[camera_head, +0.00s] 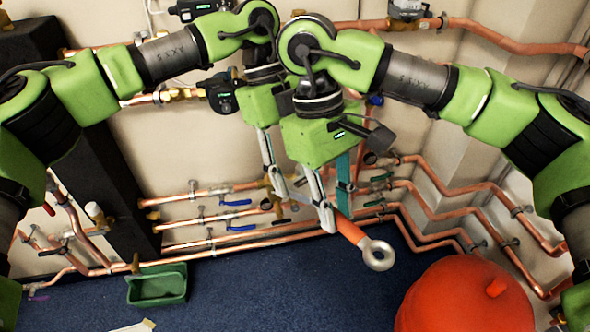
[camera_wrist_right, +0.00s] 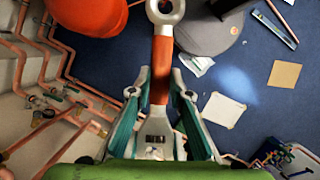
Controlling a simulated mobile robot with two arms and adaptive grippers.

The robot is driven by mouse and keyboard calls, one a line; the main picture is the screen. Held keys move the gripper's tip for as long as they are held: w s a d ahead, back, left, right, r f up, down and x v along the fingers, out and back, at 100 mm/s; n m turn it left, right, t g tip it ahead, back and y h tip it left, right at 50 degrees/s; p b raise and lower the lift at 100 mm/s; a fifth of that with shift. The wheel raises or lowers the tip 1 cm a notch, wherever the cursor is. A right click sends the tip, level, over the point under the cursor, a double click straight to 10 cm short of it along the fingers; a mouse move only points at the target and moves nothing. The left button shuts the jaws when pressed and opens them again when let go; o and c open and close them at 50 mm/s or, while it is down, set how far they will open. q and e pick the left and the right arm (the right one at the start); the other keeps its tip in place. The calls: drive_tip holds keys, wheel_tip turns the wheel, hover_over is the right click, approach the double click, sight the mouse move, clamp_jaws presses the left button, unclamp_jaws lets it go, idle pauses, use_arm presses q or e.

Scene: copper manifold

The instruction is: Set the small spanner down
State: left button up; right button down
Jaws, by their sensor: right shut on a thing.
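The small spanner (camera_head: 350,230) has an orange handle and a grey ring end. My right gripper (camera_head: 335,208) is shut on it, with the ring end sticking out to the lower right, above the blue floor. In the right wrist view the spanner (camera_wrist_right: 161,68) runs up between the fingers of my right gripper (camera_wrist_right: 160,95), ring at the top edge. My left gripper (camera_head: 278,185) hangs just left of and behind the right one. Its fingers are partly hidden, and I see nothing clearly held in it.
A green tray (camera_head: 158,268) is on the floor at left. A red rounded vessel (camera_head: 465,300) stands at lower right. Copper pipes (camera_head: 430,200) with valves line the walls. In the wrist view, paper sheets (camera_wrist_right: 223,110), a grey round object (camera_wrist_right: 208,35) and a toolbox (camera_wrist_right: 295,160) show.

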use_arm(q)
drive_tip(key=shift+d+r, duration=0.1)
drive_tip(key=shift+c, duration=0.8)
use_arm(e)
drive_tip(key=c, duration=1.8)
unclamp_jaws()
drive_tip(key=shift+s+a, duration=0.1)
drive_tip(key=shift+a, duration=0.05)
drive_tip(key=shift+r, duration=0.15)
